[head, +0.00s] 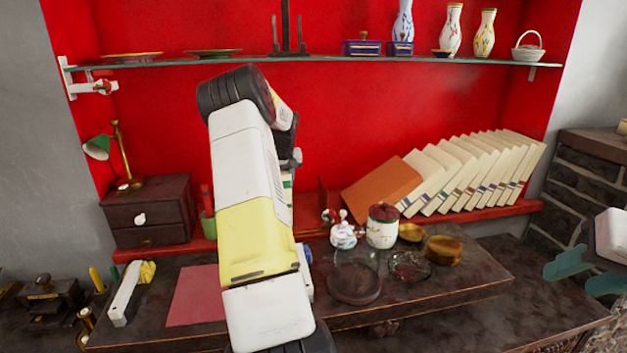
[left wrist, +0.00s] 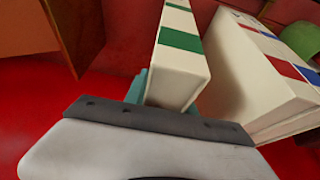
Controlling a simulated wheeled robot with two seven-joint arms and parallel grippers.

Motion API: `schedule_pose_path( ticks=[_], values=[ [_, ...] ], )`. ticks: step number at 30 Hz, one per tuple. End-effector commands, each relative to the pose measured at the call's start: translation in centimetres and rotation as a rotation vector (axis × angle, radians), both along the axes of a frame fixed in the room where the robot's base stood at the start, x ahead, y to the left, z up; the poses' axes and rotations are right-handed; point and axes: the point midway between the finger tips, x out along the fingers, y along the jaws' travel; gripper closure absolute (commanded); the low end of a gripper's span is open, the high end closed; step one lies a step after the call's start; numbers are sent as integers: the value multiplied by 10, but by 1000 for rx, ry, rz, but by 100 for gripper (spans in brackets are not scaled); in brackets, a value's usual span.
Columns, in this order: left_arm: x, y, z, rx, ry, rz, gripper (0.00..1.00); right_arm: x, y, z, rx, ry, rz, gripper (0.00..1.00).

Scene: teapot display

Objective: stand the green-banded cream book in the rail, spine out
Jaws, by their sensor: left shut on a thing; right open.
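The green-banded cream book (left wrist: 182,55) is between the teal fingers of my left gripper (left wrist: 172,98), which is shut on it. In the head view my left arm hides most of this book; a cream sliver with a green band (head: 288,183) shows beside the forearm and looks roughly upright. Whether its base touches the shelf is hidden. A row of cream books (head: 475,172) leans left on the red shelf, with a plain orange-brown book (head: 381,187) at its left end. I cannot make out the rail clearly. My right gripper (head: 588,272) is open and empty at the right edge.
In the left wrist view a cream book with red and blue bands (left wrist: 268,75) stands close right of the held book. A thin brown panel (head: 324,197) stands left of the row. A white teapot (head: 343,234) and lidded jar (head: 382,226) stand in front. A glass shelf (head: 350,59) runs above.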

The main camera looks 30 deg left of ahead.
Motion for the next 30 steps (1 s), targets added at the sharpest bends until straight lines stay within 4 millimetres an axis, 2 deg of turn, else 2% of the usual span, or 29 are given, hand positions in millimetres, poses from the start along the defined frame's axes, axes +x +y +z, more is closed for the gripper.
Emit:
schedule_pose_path(
  ticks=[1,4,14,17,24,30],
  values=[
    [1,0,1,1,-3,0,63,0,0,0,0,0,0,57],
    [1,0,1,1,-3,0,44,0,0,0,0,0,0,57],
    [-1,0,1,-1,1,0,44,0,0,0,0,0,0,57],
    [-3,-2,10,1,-1,-1,44,0,0,0,0,0,0,57],
    [-15,-12,49,3,-3,0,44,0,0,0,0,0,0,57],
    [-21,-18,69,1,-2,0,44,0,0,0,0,0,0,57]
  ],
)
